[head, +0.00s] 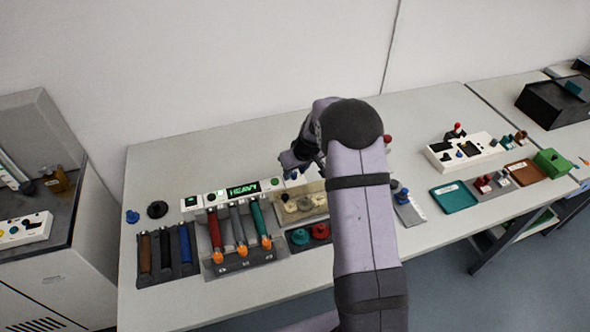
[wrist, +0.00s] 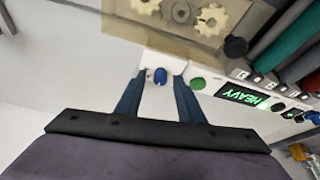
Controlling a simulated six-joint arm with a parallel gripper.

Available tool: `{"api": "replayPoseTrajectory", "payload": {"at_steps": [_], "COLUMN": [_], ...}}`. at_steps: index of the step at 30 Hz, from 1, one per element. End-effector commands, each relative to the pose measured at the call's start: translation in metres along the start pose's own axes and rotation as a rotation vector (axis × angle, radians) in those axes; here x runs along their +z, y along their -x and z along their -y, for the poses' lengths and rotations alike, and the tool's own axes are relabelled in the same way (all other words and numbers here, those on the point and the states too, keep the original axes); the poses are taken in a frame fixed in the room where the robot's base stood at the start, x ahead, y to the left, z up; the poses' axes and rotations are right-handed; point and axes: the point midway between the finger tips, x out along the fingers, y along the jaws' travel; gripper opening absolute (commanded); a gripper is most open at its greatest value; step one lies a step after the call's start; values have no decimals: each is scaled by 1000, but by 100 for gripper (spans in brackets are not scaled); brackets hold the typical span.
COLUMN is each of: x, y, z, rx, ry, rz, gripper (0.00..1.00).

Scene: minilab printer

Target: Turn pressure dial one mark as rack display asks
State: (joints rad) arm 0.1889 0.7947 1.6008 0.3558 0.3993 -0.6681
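The rack display (head: 242,189) glows green and reads HEAVY; it also shows in the wrist view (wrist: 241,97). A small blue knob (wrist: 160,75) stands on a white panel at the end of the rack strip. I cannot read a pressure label or marks on it. My gripper (wrist: 158,86) is open, with one blue finger on each side of the knob; whether they touch it I cannot tell. In the head view my gripper (head: 293,163) is at the right end of the display strip, partly hidden by my arm.
Red, grey and teal rollers (head: 238,228) with orange ends stand in a rack below the display. A beige tray (head: 318,203) holding gears is beside the knob. A green button (wrist: 198,83) lies close to the right finger.

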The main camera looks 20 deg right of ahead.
Motion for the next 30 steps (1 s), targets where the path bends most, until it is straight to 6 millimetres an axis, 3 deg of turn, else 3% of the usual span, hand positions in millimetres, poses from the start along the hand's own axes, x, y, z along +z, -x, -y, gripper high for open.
{"api": "replayPoseTrajectory", "payload": {"at_steps": [7, 12, 30], "x": [0, 0, 2], "y": [-1, -1, -7], "z": [0, 0, -2], "rx": [0, 0, -51], "ry": [0, 0, 122], "rz": [0, 0, -3], "gripper": [35, 0, 0]}}
